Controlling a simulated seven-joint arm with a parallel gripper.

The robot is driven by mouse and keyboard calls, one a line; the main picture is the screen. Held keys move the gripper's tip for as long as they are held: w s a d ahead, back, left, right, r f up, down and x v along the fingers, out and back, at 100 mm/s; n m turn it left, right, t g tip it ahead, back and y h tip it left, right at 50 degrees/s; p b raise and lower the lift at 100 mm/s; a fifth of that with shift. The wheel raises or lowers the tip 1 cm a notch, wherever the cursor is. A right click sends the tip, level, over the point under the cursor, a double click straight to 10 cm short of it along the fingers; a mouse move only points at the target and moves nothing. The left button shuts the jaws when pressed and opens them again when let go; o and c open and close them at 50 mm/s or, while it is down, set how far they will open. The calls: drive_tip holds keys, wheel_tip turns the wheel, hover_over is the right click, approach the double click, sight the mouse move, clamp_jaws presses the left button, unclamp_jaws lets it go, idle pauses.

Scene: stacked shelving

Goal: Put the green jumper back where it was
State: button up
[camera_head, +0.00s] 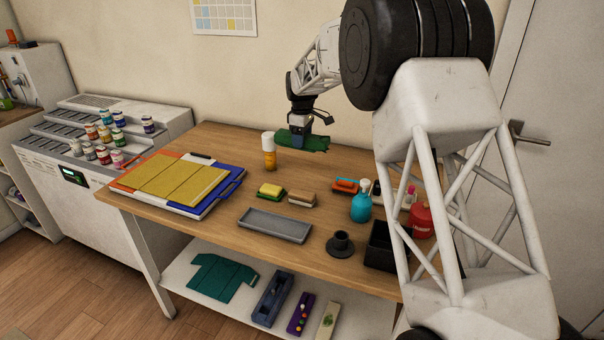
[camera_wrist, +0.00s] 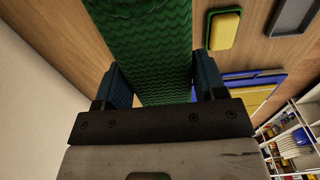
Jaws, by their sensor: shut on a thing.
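The green jumper (camera_head: 316,144) is a dark green knitted bundle in my gripper (camera_head: 298,138), held in the air above the back of the wooden table. In the wrist view the jumper (camera_wrist: 150,35) runs as a ribbed green band between the two blue fingers of my gripper (camera_wrist: 158,80). Its far end runs out of the top of the wrist view. A flat teal garment-shaped piece (camera_head: 222,277) lies on the white lower shelf (camera_head: 180,285) under the table.
On the table (camera_head: 225,226) are a yellow folder stack (camera_head: 175,182), an orange-and-white bottle (camera_head: 268,150), sponges (camera_head: 271,191), a grey tray (camera_head: 275,225), a teal bottle (camera_head: 361,205) and a black bin (camera_head: 384,248). Paint jars (camera_head: 104,134) stand at left.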

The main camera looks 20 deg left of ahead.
wheel_tip(320, 180, down, 10)
drive_tip(key=shift+f, duration=0.15)
idle(0.4)
drive_tip(key=shift+f, duration=1.9)
drive_tip(key=shift+f, duration=0.15)
drive_tip(key=o, duration=0.9)
drive_tip(key=shift+o, duration=0.2)
wheel_tip(320, 180, up, 12)
drive_tip(key=shift+r, duration=0.15)
